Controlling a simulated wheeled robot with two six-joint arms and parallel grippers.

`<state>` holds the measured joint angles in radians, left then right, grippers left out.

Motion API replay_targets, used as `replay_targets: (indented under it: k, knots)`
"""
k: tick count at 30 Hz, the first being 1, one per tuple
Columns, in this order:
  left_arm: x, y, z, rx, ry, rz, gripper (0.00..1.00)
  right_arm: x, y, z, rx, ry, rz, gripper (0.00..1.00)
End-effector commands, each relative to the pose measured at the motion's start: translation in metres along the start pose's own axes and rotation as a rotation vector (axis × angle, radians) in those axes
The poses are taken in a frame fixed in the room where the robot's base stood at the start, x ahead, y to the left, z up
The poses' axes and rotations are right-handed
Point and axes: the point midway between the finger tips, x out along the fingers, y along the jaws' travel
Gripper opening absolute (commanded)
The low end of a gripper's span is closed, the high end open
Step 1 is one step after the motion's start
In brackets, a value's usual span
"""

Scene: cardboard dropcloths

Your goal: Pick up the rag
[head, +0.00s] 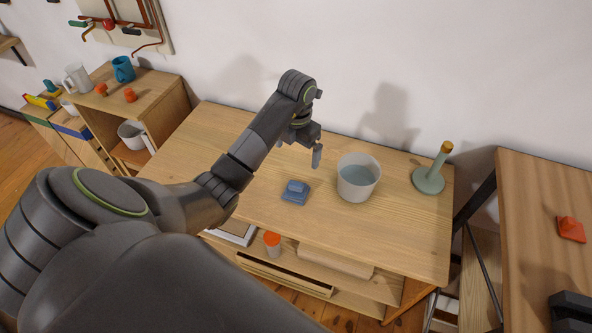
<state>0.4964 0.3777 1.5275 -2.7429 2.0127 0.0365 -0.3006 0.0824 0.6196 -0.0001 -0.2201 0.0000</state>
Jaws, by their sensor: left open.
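A small blue folded cloth (295,192), which looks like the rag, lies on the wooden table (240,215), left of a white bucket. A similar red cloth-like piece (570,229) lies on the other table at the right. My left gripper (299,150) is open and empty. It hangs above the table, behind the blue cloth in the picture and apart from it. A dark part at the bottom right corner looks like a piece of my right gripper (572,309); its fingertips are hidden.
The white bucket (359,177) stands close to the right of the blue cloth. A grey-green upright holder (431,172) stands near the table's right end. A shelf below holds an orange-lidded jar (272,241). The table's left part is clear; a wall is behind.

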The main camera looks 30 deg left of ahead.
Motion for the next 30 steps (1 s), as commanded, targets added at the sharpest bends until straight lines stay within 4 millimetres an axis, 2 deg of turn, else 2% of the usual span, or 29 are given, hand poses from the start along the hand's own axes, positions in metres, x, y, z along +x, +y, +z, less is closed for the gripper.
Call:
replay_targets:
  k: [1, 3, 24, 30]
  knots:
    - [0.011, 0.000, 0.000, 0.000, 0.001, 0.000, 1.00, 0.010, -0.001, 0.001, 0.000, 0.000, 0.000, 0.36]
    - [0.020, 0.000, 0.000, 0.000, 0.001, -0.001, 1.00, 0.019, -0.002, 0.002, 0.000, 0.000, 0.000, 0.36]
    - [0.099, -0.001, 0.000, 0.002, -0.002, -0.003, 1.00, 0.097, -0.013, 0.009, 0.002, -0.002, -0.005, 0.36]
    - [0.115, -0.001, 0.000, 0.002, -0.002, -0.003, 1.00, 0.107, -0.010, -0.002, 0.003, 0.002, 0.001, 0.36]
